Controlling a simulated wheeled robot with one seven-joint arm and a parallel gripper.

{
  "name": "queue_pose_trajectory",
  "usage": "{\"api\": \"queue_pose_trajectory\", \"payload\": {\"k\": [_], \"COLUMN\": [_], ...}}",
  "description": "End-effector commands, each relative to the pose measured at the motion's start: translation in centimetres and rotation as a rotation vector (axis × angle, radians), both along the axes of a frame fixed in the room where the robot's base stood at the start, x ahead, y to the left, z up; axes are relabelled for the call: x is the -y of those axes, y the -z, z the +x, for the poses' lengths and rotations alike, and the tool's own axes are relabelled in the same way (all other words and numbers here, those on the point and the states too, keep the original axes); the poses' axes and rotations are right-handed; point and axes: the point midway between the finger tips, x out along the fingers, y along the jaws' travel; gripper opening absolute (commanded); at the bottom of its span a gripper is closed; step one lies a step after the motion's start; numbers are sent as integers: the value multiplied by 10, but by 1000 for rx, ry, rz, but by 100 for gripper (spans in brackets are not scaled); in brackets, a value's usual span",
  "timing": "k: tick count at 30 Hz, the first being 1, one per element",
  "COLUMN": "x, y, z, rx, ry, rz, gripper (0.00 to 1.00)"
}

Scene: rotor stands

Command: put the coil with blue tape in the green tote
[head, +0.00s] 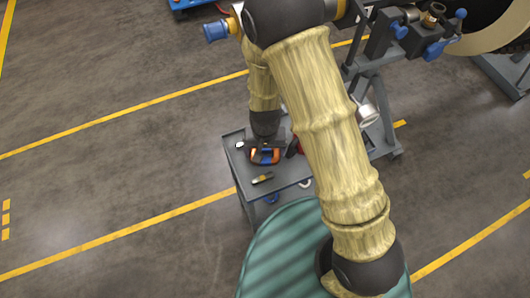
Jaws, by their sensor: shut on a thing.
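A small orange coil with blue tape (266,156) is at the left part of a grey cart top (233,163). My gripper (265,147) reaches down from above and is shut on this coil. The dark wrist hides the coil's far side, and I cannot tell whether the coil still touches the cart top. I see no green tote in this view.
A black and yellow tool (262,178) lies on the cart in front of the coil. A red item (293,146) is partly hidden by my arm. A grey stand with blue knobs (434,50) rises at the upper right. The floor on the left is clear.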

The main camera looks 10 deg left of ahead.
Motion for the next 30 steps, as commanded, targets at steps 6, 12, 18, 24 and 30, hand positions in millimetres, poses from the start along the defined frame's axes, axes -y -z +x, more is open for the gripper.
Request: {"api": "queue_pose_trajectory", "payload": {"k": [6, 12, 18, 24, 30], "x": [0, -1, -1, -1, 0], "y": [-7, -35, -74, -98, -101], "z": [1, 1, 1, 0, 0], "rx": [3, 5, 4, 3, 0], "ry": [0, -2, -2, -1, 1], "rz": [1, 3, 4, 1, 0], "gripper": [48, 48, 48, 48, 48]}}
